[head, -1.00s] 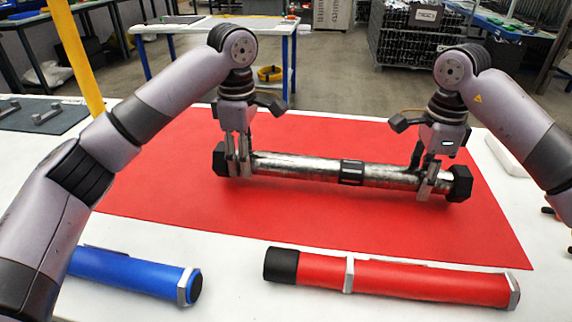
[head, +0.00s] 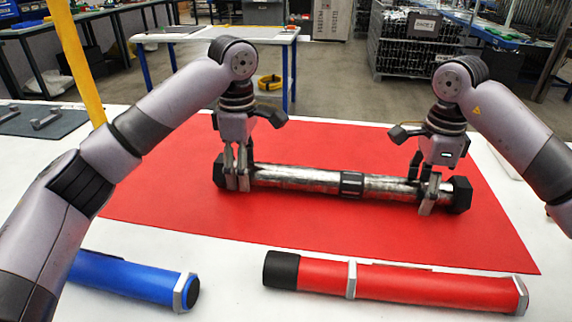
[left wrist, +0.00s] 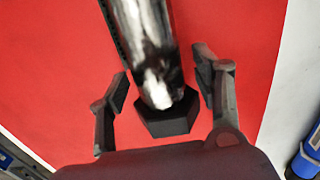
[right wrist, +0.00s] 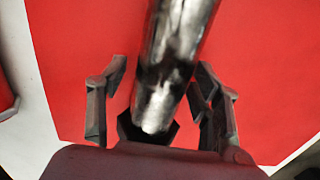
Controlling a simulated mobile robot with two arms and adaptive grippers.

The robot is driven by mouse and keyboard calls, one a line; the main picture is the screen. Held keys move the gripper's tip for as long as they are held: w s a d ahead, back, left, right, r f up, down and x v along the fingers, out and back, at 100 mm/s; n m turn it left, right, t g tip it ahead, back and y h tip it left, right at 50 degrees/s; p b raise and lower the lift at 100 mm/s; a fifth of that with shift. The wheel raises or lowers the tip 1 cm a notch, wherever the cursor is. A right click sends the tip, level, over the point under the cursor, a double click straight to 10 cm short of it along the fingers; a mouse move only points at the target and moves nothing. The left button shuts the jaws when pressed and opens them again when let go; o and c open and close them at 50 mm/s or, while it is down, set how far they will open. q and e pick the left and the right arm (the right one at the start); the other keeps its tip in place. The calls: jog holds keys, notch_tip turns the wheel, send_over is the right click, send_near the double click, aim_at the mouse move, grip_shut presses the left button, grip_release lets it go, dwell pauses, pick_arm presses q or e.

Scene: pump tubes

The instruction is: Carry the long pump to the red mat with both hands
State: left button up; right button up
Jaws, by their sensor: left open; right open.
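The long pump (head: 300,178) is a silver tube with black hexagonal ends and a dark middle band. It lies across the red mat (head: 300,226). My left gripper (head: 238,180) is around its left end, and my right gripper (head: 425,200) is around its right end. In the left wrist view the pump (left wrist: 146,45) lies between the open fingers (left wrist: 162,100), with gaps on both sides. In the right wrist view the pump (right wrist: 172,60) also lies between the open fingers (right wrist: 160,105), close to the right one.
A red tube (head: 400,284) and a blue tube (head: 130,277) lie on the white table in front of the mat. A yellow post (head: 78,60) stands at the left. A dark board (head: 40,122) lies at the far left. Bare mat surrounds the pump.

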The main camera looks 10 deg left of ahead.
pick_arm(q)
notch_tip(320, 180, up, 12)
pick_arm(e)
notch_tip(320, 180, up, 12)
dwell(0.8)
